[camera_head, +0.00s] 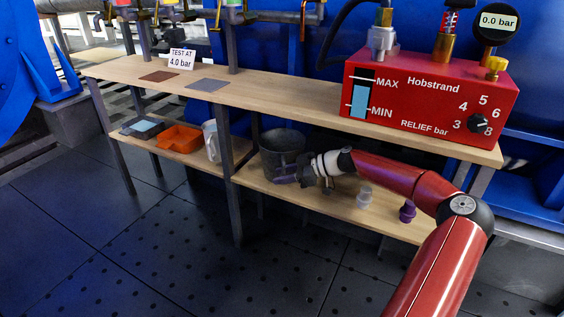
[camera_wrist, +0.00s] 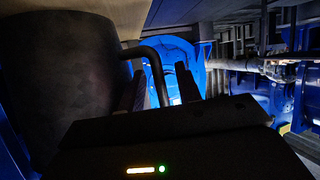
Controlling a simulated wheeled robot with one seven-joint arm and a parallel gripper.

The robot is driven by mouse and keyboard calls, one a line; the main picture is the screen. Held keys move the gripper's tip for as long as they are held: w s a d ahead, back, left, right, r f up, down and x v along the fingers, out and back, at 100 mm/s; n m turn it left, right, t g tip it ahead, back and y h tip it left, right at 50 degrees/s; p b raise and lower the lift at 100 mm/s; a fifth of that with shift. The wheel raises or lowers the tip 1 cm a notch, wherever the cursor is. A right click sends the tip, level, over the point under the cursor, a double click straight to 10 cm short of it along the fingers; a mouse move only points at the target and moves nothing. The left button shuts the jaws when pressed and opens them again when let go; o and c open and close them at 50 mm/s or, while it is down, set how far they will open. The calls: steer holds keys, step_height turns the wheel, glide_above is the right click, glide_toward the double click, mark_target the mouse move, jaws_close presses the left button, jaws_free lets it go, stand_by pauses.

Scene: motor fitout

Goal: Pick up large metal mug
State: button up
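The large metal mug (camera_head: 283,145) is dark grey and stands upright on the lower shelf, below the upper board. In the wrist view the mug (camera_wrist: 60,80) fills the left side, and its curved handle (camera_wrist: 155,65) extends to the right. My gripper (camera_head: 287,176) is in front of the mug's lower right side. In the wrist view my gripper (camera_wrist: 160,88) is open, with one finger on each side of the handle. Gaps show between the handle and both fingers. The fingers' lower parts are hidden by the gripper body.
On the lower shelf (camera_head: 335,206), a pale small cup (camera_head: 364,197) and a purple item (camera_head: 407,211) stand right of my gripper. An orange tray (camera_head: 180,138) and a clear jug (camera_head: 211,141) stand left, past a shelf post (camera_head: 232,185). The upper board (camera_head: 290,100) lies close overhead.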

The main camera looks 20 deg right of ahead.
jaws_close()
steer(key=shift+r, duration=0.15)
